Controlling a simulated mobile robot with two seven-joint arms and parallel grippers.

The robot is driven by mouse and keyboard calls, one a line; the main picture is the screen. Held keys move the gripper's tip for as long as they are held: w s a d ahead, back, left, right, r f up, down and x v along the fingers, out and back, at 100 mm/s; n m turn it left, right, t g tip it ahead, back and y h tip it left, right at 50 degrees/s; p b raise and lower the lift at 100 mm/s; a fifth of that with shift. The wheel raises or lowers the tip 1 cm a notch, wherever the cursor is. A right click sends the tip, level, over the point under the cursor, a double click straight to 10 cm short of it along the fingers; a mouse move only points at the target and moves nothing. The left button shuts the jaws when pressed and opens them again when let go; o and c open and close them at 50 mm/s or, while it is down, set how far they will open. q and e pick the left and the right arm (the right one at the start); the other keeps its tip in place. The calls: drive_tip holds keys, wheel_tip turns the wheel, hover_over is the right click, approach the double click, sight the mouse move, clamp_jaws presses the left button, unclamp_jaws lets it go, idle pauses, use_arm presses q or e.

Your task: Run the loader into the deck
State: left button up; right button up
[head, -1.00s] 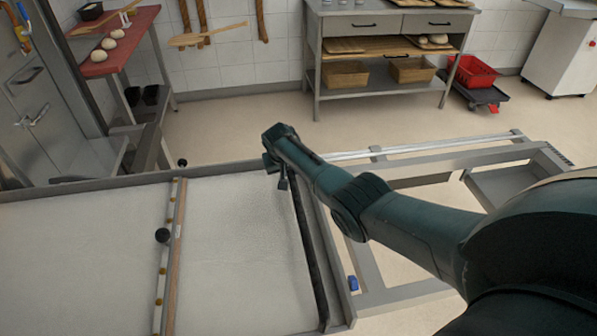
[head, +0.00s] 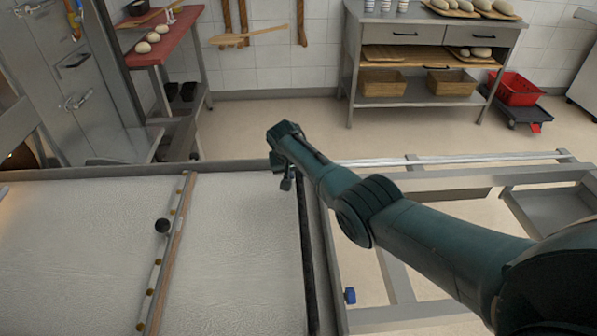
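The loader is a long bed covered in pale cloth (head: 80,235) with a grey metal rim, filling the lower left of the head view. A wooden crossbar (head: 170,255) with brass studs and a black knob (head: 162,226) lies across it. A dark bar (head: 306,250) runs along its right end. My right gripper (head: 285,178) is at the far end of that dark bar, its fingers pointing down beside it. The fingers are small and partly hidden, so I cannot tell whether they grip it. My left gripper is out of view. A warm glow at the far left edge may be the deck opening.
A grey frame with a rail (head: 460,160) and a blue knob (head: 350,295) extends right of the bed. Behind are a red-topped table (head: 165,38) with dough, a steel workbench (head: 420,30) and a red crate (head: 515,90) on a dolly. Floor between is clear.

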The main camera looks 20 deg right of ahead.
drive_tip(key=o, duration=0.3)
drive_tip(key=shift+w+a+r, duration=0.1)
drive_tip(key=shift+w+a, duration=0.1)
drive_tip(key=shift+a, duration=0.2)
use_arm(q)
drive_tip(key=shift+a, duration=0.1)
use_arm(e)
drive_tip(key=shift+o, duration=0.6)
drive_tip(key=shift+s+d, duration=0.1)
drive_tip(key=shift+d, duration=0.05)
drive_tip(key=shift+r, duration=0.2)
use_arm(q)
drive_tip(key=p, duration=0.2)
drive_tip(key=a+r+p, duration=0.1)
drive_tip(key=p, duration=0.1)
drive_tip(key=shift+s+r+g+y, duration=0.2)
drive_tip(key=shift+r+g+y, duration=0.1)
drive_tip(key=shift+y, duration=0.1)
use_arm(e)
drive_tip(key=v, duration=1.2)
drive_tip(key=shift+s+r, duration=0.2)
drive_tip(key=shift+r, duration=0.1)
drive_tip(key=shift+a, duration=0.2)
